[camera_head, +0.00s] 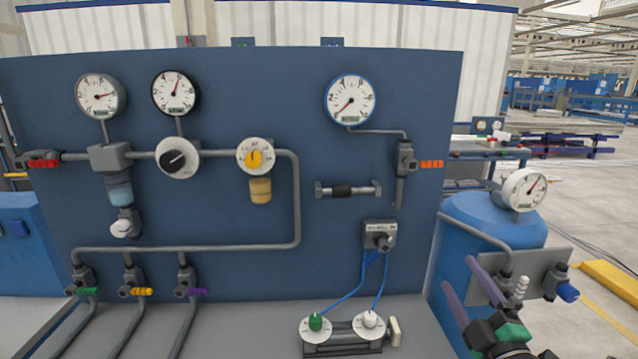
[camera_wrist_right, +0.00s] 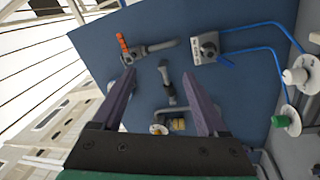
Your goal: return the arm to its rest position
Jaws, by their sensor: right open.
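My right gripper (camera_head: 459,274) is in the lower right of the head view, with two purple fingers spread apart. It is in front of the blue tank, to the right of the panel. In the right wrist view the open gripper (camera_wrist_right: 158,76) has nothing between its fingers. The blue panel (camera_head: 220,210) faces me, and the wrist view shows it tilted (camera_wrist_right: 245,90). A short grey pipe with a dark middle (camera_head: 343,190) is on the panel, clear of the gripper. My left gripper is in neither view.
A blue tank (camera_head: 475,215) with a gauge (camera_head: 522,189) stands right of the panel. An orange-handled valve (camera_head: 405,160) is on the panel's right. Blue tubes (camera_head: 350,292) run down to a base with green and white knobs (camera_head: 342,348). Open floor lies at far right.

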